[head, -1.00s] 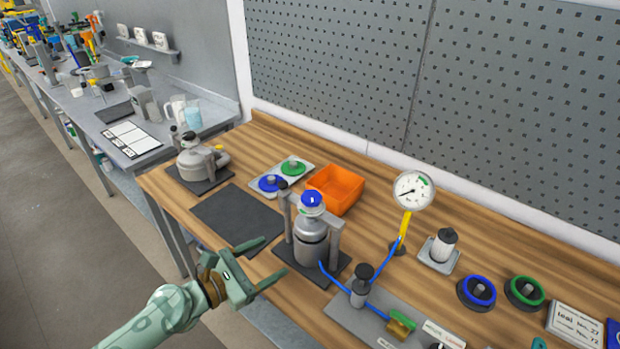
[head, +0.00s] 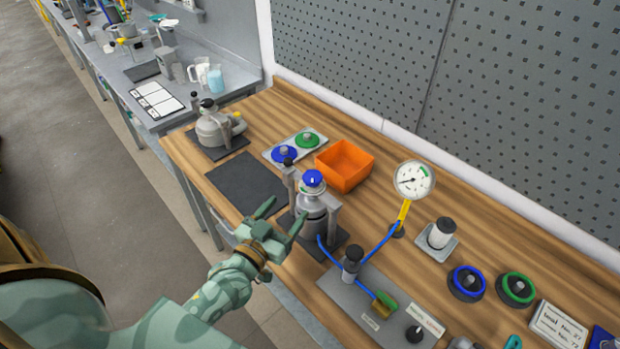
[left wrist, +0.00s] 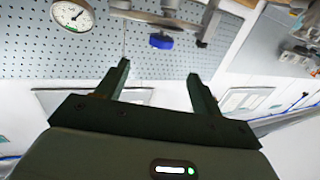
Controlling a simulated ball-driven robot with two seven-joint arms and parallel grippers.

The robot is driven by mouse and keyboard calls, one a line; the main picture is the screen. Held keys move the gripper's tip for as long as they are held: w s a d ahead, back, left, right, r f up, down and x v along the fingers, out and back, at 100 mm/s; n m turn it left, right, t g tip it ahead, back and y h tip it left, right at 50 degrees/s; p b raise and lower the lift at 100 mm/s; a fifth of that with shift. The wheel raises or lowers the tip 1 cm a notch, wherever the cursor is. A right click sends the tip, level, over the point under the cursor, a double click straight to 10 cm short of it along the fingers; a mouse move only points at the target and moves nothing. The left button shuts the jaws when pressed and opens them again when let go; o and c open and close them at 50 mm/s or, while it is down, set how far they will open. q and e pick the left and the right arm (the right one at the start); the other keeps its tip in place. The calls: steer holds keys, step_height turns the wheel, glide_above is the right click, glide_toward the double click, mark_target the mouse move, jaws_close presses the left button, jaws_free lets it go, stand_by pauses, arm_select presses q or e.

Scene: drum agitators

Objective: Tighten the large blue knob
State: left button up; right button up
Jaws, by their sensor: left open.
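The blue knob (head: 313,179) sits on top of a grey metal vessel (head: 312,207), held in a bracket with grey posts on a dark base. My left gripper (head: 287,210) is open and empty, at the near left of this vessel. Its fingers point toward the vessel, below the knob's height in the picture; whether a finger touches the post is unclear. In the left wrist view the blue knob (left wrist: 161,41) shows beyond and between the open fingers (left wrist: 160,75), apart from them. My right gripper is not in view.
An orange bin (head: 344,165) stands behind the vessel. A tray with blue and green knobs (head: 296,146) is behind left. A pressure gauge (head: 414,180) and blue hoses are at right. A dark mat (head: 247,184) lies clear at left. A second vessel (head: 217,130) stands farther left.

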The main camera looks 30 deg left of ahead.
mark_target(307, 182)
arm_select(q)
steer(key=w, duration=1.1)
steer(key=shift+w+d, duration=0.15)
steer(key=shift+w, duration=0.15)
steer(key=c, duration=1)
